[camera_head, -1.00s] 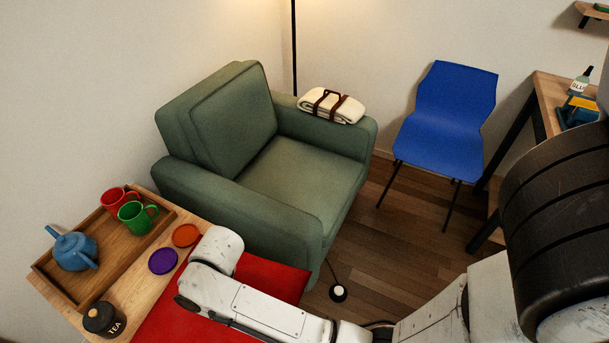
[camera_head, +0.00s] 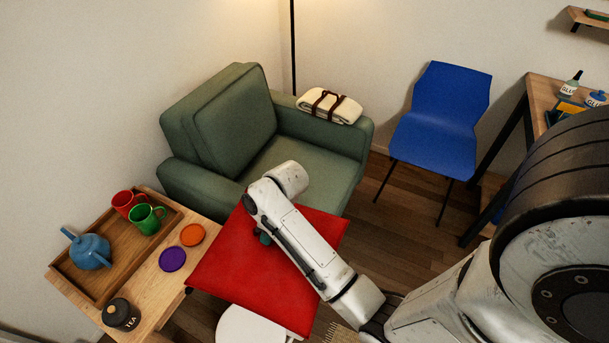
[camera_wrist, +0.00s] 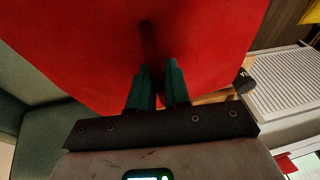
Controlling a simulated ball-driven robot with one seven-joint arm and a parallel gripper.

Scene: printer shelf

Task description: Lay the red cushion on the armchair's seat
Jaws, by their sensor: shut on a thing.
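The red cushion (camera_head: 250,278) is a flat red square, held up in front of the green armchair (camera_head: 220,118). In the head view it covers part of the chair's front and near arm; its far corner overlaps the seat (camera_head: 325,168) in the picture. My gripper (camera_wrist: 157,80) is shut on the cushion, which also fills the upper part of the wrist view (camera_wrist: 75,45). In the head view my arm hides most of the gripper, with only a bit of green finger (camera_head: 265,238) showing. The visible part of the seat is bare.
A side table (camera_head: 150,275) at left holds a wooden tray (camera_head: 165,245) with a teapot (camera_head: 88,250) and mugs, two coasters and a tea tin (camera_head: 120,314). A folded blanket (camera_head: 330,105) lies on the chair's far arm. A blue chair (camera_head: 437,125) stands to the right.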

